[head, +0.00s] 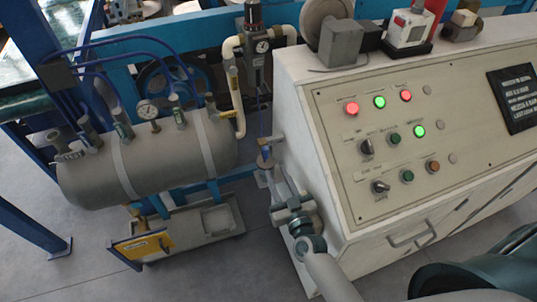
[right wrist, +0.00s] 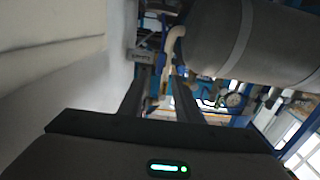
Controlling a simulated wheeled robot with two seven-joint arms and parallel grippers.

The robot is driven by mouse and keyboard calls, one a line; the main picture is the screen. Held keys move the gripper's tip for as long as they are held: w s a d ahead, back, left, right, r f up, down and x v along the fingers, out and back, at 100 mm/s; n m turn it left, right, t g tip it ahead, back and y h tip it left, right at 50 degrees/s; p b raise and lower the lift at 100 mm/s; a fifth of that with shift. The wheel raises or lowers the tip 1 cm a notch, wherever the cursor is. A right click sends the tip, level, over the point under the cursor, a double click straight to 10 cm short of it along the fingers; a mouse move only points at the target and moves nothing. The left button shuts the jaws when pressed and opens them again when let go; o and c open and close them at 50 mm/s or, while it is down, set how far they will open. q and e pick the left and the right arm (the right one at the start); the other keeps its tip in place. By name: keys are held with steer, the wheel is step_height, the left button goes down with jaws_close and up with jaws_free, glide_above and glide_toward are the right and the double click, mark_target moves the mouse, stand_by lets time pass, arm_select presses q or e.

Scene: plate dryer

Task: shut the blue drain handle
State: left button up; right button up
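The small blue drain handle (head: 265,160) shows in the head view at the left side of the console, below a short grey pipe fitting. My right gripper (head: 275,180) reaches up along the console's side, with its fingertips close below the handle. I cannot tell whether they touch it. In the right wrist view the two fingers of my right gripper (right wrist: 163,75) stand apart, with a gap between them. The handle is not clearly made out in that view. My left gripper is not in view.
The console (head: 430,120) with lit buttons is close on the right. A cream pipe (head: 238,95) rises behind. Bare floor shows below.

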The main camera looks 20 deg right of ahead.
mark_target(267, 154)
steer(key=w+p, duration=0.1)
steer(key=w, duration=0.7)
steer(key=shift+w+a, duration=0.1)
steer(key=shift+w, duration=0.15)
steer(key=shift+c, duration=0.5)
jaws_close()
